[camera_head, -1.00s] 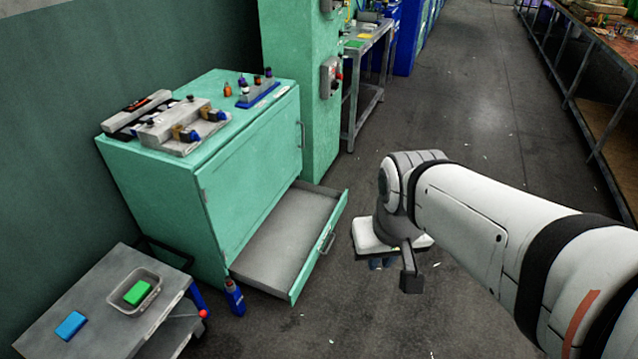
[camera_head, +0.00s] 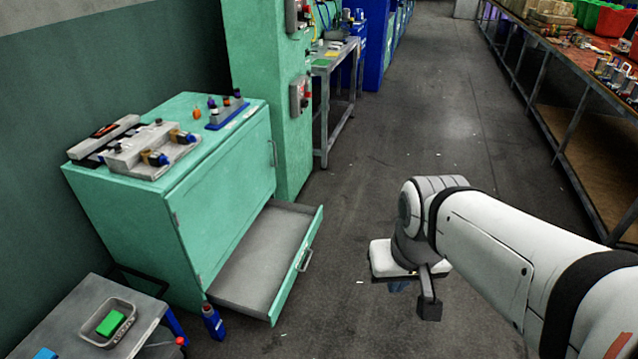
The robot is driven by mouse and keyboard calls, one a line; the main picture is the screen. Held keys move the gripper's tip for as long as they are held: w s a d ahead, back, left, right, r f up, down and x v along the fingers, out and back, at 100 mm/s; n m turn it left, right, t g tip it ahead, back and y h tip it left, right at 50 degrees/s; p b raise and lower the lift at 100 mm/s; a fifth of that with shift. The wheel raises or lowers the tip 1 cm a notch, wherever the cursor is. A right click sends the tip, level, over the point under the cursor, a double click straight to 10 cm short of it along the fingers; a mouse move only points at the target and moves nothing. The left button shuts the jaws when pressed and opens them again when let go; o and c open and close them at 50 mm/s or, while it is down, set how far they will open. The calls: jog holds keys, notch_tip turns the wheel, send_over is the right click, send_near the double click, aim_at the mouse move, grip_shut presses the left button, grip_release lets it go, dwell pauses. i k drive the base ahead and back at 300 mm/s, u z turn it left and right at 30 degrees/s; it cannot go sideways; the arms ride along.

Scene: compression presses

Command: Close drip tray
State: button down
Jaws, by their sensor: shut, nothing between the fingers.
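The drip tray (camera_head: 243,278) is a wide grey drawer with a green front panel, pulled out at the bottom of the green cabinet (camera_head: 222,195). Its front carries a metal handle (camera_head: 305,260). My gripper (camera_head: 429,305) hangs at the end of my white arm, to the right of the tray and apart from it. It is shut and empty. The arm hides part of the gripper.
A grey cart (camera_head: 45,318) with a bin (camera_head: 127,321) holding a green block stands at lower left. A blue bottle (camera_head: 213,322) stands on the floor by the tray's near corner. A long bench (camera_head: 561,62) runs along the right. The floor between is clear.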

aim_at(257, 280)
jog(key=z, duration=0.2)
jog(key=i, duration=1.85)
jog(key=u, duration=0.6)
jog(key=k, duration=0.75)
jog(key=u, duration=0.2)
jog(key=i, duration=0.8)
jog(key=z, duration=0.1)
